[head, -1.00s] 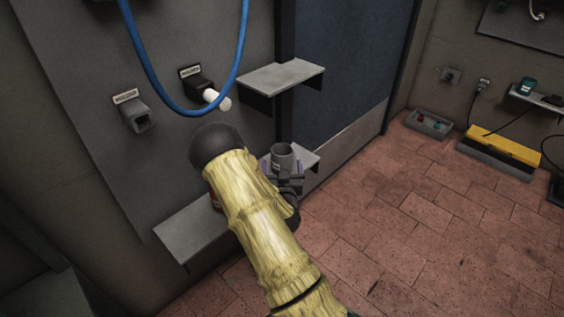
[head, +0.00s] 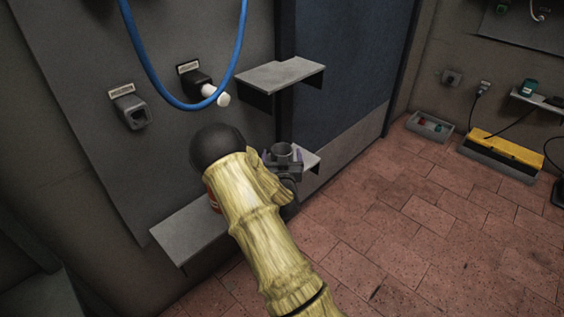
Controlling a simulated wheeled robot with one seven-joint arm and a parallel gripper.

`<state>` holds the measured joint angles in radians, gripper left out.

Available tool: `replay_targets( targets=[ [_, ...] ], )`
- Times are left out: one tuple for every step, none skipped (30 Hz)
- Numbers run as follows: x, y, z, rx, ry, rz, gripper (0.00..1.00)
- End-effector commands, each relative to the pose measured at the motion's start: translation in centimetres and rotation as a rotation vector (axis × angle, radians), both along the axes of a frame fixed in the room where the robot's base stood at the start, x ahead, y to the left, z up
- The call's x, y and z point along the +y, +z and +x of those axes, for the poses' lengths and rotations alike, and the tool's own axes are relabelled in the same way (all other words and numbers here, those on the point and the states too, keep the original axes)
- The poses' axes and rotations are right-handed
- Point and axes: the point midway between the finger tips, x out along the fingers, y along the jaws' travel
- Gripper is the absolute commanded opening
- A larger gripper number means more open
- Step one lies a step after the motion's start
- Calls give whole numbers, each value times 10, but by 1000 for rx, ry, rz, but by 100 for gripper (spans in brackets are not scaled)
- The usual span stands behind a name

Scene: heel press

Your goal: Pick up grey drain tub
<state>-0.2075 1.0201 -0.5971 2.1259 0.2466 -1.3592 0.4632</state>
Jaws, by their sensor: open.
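The grey drain tub (head: 283,150) is a small round cup with an open top. It stands upright at the small lower shelf (head: 310,161) right of my arm. My gripper (head: 283,157) is open, with a purple-edged finger showing on either side of the tub. The fingers appear to straddle the tub; I cannot tell whether they touch it. The tub's lower part is hidden behind my gripper.
A grey shelf (head: 282,73) juts out above the tub. A wider low shelf (head: 188,233) lies left of my arm, with a red object (head: 212,200) mostly hidden. A blue hose (head: 151,82) hangs before the wall.

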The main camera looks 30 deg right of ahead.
Motion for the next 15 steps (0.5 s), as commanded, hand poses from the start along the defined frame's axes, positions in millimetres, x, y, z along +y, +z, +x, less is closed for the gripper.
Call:
replay_targets(
  targets=[
    [0,0,0,0,0,0,85],
    [0,0,0,0,0,0,79],
    [0,0,0,0,0,0,71],
    [0,0,0,0,0,0,65],
    [0,0,0,0,0,0,59],
    [0,0,0,0,0,0,51],
    [0,0,0,0,0,0,46],
    [0,0,0,0,0,0,43],
    [0,0,0,0,0,0,43],
    [0,0,0,0,0,0,43],
    [0,0,0,0,0,0,43],
    [0,0,0,0,0,0,43],
    [0,0,0,0,0,0,43],
    [0,0,0,0,0,0,43],
    [0,0,0,0,0,0,43]
  ],
)
